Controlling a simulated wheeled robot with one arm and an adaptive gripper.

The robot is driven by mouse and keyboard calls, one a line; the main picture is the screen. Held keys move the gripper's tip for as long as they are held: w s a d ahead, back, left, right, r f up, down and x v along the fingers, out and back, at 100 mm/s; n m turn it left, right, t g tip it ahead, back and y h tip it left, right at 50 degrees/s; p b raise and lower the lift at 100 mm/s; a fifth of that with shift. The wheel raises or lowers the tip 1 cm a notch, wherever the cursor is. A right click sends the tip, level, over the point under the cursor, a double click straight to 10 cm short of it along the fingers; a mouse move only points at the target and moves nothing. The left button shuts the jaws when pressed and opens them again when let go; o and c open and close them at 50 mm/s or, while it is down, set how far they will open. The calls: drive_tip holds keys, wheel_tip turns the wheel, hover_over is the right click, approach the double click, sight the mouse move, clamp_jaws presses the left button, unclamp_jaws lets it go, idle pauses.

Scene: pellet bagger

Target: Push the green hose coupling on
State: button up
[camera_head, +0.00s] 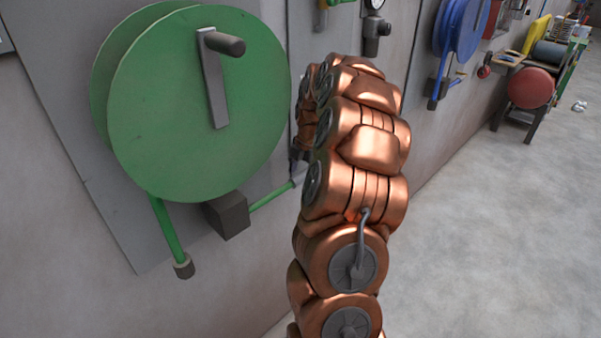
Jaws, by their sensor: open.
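A large green hose reel (165,120) with a grey crank is mounted on a grey wall panel. A green hose (165,228) hangs below it and ends in a grey-brown cylindrical fitting (183,266). A second green tube (272,197) runs right from a dark block (228,214) to a grey end beside my arm. I cannot tell which end is the green coupling. My copper arm curls over in the middle. Only a dark sliver of my gripper (298,158) shows at its left edge, near that tube's end. The jaws are open; the fingertips and anything between them are hidden.
A red round-ended item on a dark stand (530,90) is at the far right. The grey floor (490,230) on the right is clear.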

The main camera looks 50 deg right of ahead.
drive_tip(key=shift+w+f, duration=0.15)
drive_tip(key=shift+f, duration=0.45)
drive_tip(key=shift+c, duration=0.4)
clamp_jaws()
